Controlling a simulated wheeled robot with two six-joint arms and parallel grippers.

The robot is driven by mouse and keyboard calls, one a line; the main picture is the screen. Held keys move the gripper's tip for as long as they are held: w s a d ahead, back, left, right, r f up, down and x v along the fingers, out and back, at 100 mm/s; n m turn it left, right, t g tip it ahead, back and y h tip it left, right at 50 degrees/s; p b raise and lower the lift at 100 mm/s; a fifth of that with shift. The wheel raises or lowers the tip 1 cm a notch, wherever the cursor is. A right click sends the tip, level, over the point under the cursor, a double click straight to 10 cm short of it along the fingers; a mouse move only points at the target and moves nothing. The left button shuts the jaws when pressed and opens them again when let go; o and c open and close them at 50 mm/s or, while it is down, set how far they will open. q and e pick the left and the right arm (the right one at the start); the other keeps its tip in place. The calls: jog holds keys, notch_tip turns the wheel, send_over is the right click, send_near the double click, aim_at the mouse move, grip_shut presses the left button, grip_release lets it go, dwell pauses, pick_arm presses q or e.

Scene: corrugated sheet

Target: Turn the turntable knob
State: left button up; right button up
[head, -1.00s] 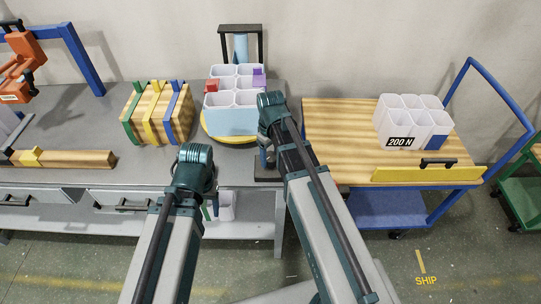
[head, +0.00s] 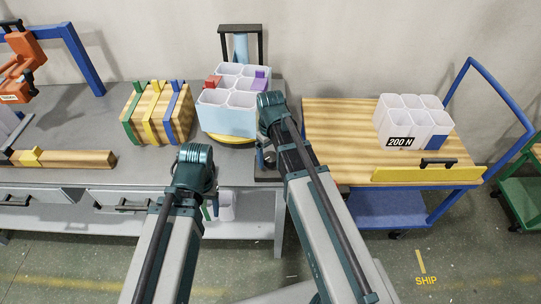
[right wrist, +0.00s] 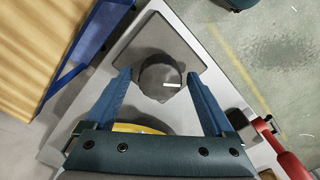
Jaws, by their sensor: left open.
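The turntable knob (right wrist: 160,78) is dark and round with a short white mark, on a dark square plate (right wrist: 185,45). My right gripper (right wrist: 158,74) is open around it, one blue finger at each side and a narrow gap showing at both. In the head view my right arm mostly hides the knob. The yellow turntable (head: 232,138) carries a light-blue and white compartment bin (head: 228,121) with a red block (head: 213,81) and a purple block (head: 260,80). My left gripper (head: 208,205) is open and points down at the grey table's front edge, its fingers mostly hidden.
Striped wooden blocks (head: 157,112) and a long wooden bar (head: 75,159) are on the grey table (head: 80,120) to the left. A blue cart (head: 390,205) with a wooden top and a "200 N" bin (head: 405,118) stands to the right.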

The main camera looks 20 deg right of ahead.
aim_at(270, 156)
jog(key=shift+r, duration=0.2)
notch_tip(270, 156, up, 14)
jog(key=p, duration=1.3)
jog(key=shift+f+p, duration=0.25)
jog(key=shift+p, duration=0.15)
jog(key=s+a+h, duration=0.1)
jog(key=s+a, duration=1)
jog(key=s, duration=0.2)
jog(key=shift+s+a+m, duration=0.15)
jog(key=shift+s+m, duration=0.25)
